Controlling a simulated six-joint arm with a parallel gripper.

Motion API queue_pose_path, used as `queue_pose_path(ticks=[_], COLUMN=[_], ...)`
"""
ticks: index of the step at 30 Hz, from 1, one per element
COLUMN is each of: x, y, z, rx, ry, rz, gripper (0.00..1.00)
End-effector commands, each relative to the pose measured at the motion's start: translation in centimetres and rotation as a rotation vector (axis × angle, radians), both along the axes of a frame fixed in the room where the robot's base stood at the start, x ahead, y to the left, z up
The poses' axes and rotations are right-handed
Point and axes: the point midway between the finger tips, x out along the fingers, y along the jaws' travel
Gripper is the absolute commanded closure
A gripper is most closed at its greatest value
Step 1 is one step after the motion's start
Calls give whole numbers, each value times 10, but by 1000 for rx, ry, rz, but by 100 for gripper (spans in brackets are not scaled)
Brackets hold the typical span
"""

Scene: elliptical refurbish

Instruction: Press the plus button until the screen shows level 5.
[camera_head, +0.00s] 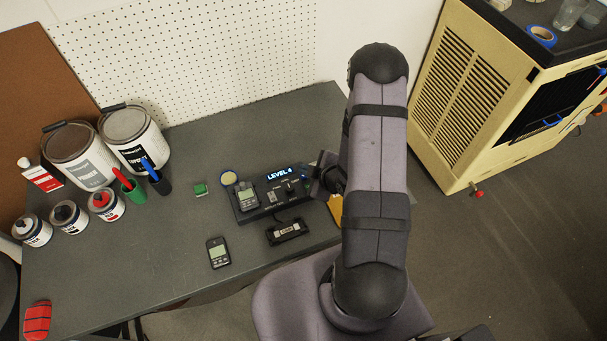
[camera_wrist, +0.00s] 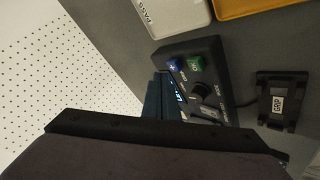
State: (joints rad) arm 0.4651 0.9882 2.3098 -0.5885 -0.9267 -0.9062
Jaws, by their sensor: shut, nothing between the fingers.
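The dark control box (camera_head: 262,212) stands on the grey bench in the head view, its lit screen (camera_head: 279,174) reading LEVEL 4. In the wrist view the box (camera_wrist: 222,75) shows a blue button (camera_wrist: 175,64) with what looks like a plus mark. A green button (camera_wrist: 195,63) sits beside it, and a black knob (camera_wrist: 202,91) is also on the box. My gripper (camera_head: 318,188) is shut and empty at the box's right end, partly hidden by my arm. Whether its tips touch the blue button cannot be seen.
A black cradle marked GRIP (camera_head: 287,231) lies in front of the box. A handheld meter (camera_head: 218,252) and a green block (camera_head: 200,189) lie to the left. Paint cans (camera_head: 134,137) and small tins stand further left. A yellow cabinet (camera_head: 460,95) stands at right.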

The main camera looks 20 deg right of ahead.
Motion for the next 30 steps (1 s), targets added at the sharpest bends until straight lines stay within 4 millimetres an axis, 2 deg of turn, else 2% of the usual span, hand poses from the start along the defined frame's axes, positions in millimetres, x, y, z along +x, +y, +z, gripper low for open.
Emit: queue_pose_path(ticks=[15, 30], x=[0, 0], y=[0, 0], z=[45, 47], rx=[0, 0], ry=[-2, 0], rz=[1, 0], gripper=[100, 100])
